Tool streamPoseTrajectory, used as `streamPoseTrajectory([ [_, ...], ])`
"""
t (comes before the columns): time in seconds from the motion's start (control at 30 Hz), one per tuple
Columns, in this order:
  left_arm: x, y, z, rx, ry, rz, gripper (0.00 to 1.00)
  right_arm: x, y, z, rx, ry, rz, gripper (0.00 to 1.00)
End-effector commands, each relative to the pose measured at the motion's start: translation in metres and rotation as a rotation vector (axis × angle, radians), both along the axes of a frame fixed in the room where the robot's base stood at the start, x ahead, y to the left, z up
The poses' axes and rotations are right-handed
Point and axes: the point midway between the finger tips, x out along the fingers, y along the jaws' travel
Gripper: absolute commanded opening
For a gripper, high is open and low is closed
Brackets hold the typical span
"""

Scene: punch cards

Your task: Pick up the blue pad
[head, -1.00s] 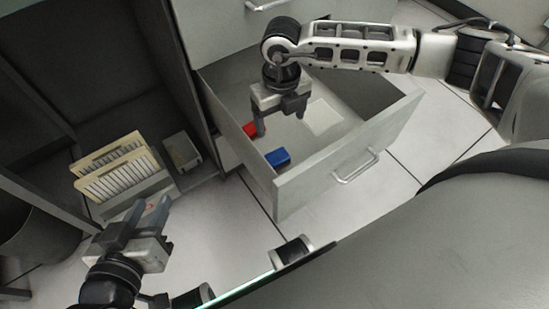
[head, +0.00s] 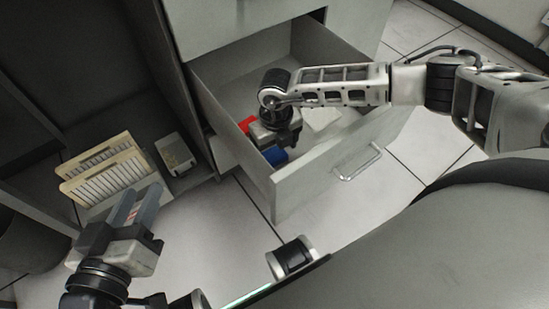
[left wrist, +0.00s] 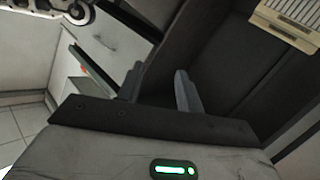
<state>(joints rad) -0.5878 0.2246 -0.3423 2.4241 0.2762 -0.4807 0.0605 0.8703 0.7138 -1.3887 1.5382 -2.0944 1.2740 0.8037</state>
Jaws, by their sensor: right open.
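The blue pad (head: 276,155) lies in the open drawer, near its front left corner, partly covered by my right gripper. My right gripper (head: 279,148) points down into the drawer directly over the blue pad; its fingertips are mostly hidden, and I cannot tell whether they touch the pad. It is open. My left gripper (head: 141,196) is outside the drawer, in front of the cabinet opening at the left. Its two fingers stand apart with nothing between them, as the left wrist view (left wrist: 160,88) also shows.
The open drawer (head: 330,172) has a raised front wall with a handle. It also holds a red thing (head: 247,125) and a white pad (head: 322,120). Card racks (head: 105,172) and a small pale box (head: 175,154) stand in the cabinet at left.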

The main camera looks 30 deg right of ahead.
Motion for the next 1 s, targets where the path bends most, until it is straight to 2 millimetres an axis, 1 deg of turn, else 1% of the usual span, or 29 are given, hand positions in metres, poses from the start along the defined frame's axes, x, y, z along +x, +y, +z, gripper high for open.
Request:
streamPoseTrajectory([
  [0.03, 0.002, -0.001, 0.000, -0.030, -0.012, 0.001, 0.36, 0.000, 0.000, -0.014, -0.001, 0.002, 0.001, 0.80],
  [0.13, 0.004, -0.004, 0.010, -0.077, -0.029, 0.002, 0.36, 0.000, 0.000, -0.026, 0.000, 0.001, 0.000, 0.80],
  [0.2, 0.004, -0.004, 0.011, -0.089, -0.028, 0.003, 0.36, 0.000, 0.000, -0.029, 0.000, 0.001, 0.000, 0.80],
  [0.37, 0.003, -0.005, 0.013, -0.093, -0.026, 0.001, 0.36, 0.000, 0.000, -0.028, 0.000, 0.000, 0.000, 0.80],
  [0.4, 0.004, -0.005, 0.013, -0.093, -0.026, 0.001, 0.36, 0.000, 0.000, -0.028, 0.000, 0.000, 0.000, 0.77],
  [0.47, 0.003, -0.005, 0.013, -0.092, -0.026, 0.002, 0.36, 0.000, 0.000, -0.028, 0.000, 0.000, 0.000, 0.61],
  [0.5, 0.004, -0.005, 0.013, -0.091, -0.027, 0.002, 0.36, 0.000, 0.000, -0.028, 0.000, 0.000, 0.000, 0.49],
  [0.57, 0.003, -0.005, 0.012, -0.090, -0.026, 0.001, 0.36, 0.000, 0.000, -0.028, 0.000, 0.000, 0.000, 0.33],
  [0.6, 0.003, -0.005, 0.012, -0.090, -0.026, 0.001, 0.36, 0.000, 0.000, -0.028, 0.000, 0.000, 0.000, 0.32],
  [0.87, 0.003, -0.004, 0.012, -0.082, -0.026, -0.002, 0.36, 0.000, 0.000, -0.026, 0.000, 0.000, 0.000, 0.31],
  [0.97, 0.003, -0.003, 0.015, -0.068, -0.029, 0.000, 0.36, 0.001, 0.000, -0.016, 0.001, -0.001, 0.000, 0.31],
  [1.0, 0.003, -0.003, 0.017, -0.058, -0.030, 0.002, 0.36, 0.001, 0.000, -0.009, 0.002, -0.002, 0.000, 0.31],
])
